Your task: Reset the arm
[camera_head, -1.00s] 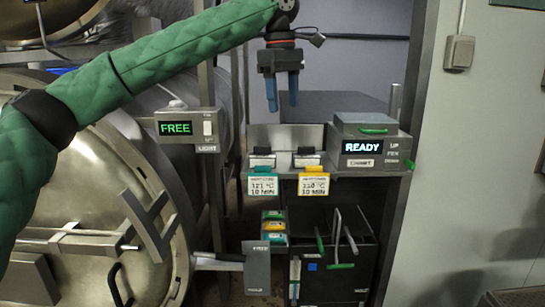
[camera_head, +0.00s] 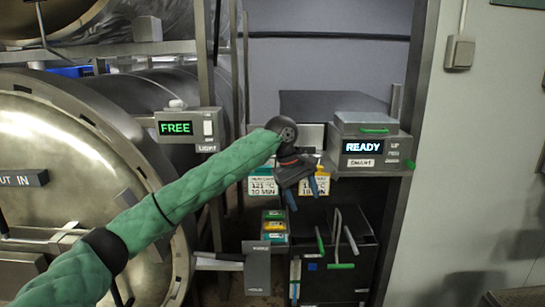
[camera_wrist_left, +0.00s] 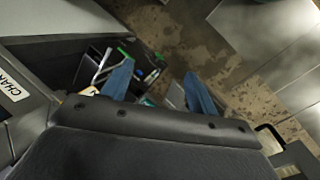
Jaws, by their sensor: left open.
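My left arm, in a green quilted sleeve, comes in from the lower left of the head view. My left gripper (camera_head: 303,190) hangs with its blue fingers pointing down, in front of the shelf that holds the two cards. In the left wrist view the two blue fingers (camera_wrist_left: 159,88) stand apart with nothing between them. The teal-edged card (camera_head: 262,186) and the yellow-edged card (camera_head: 314,187) are partly hidden behind the gripper and arm. My right gripper is not in view.
A grey box reading READY (camera_head: 369,150) stands right of the gripper. A FREE display (camera_head: 176,128) is on a post to the left. The round steel autoclave door (camera_head: 75,175) fills the left. A dark bin (camera_head: 335,285) with handled tools stands below.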

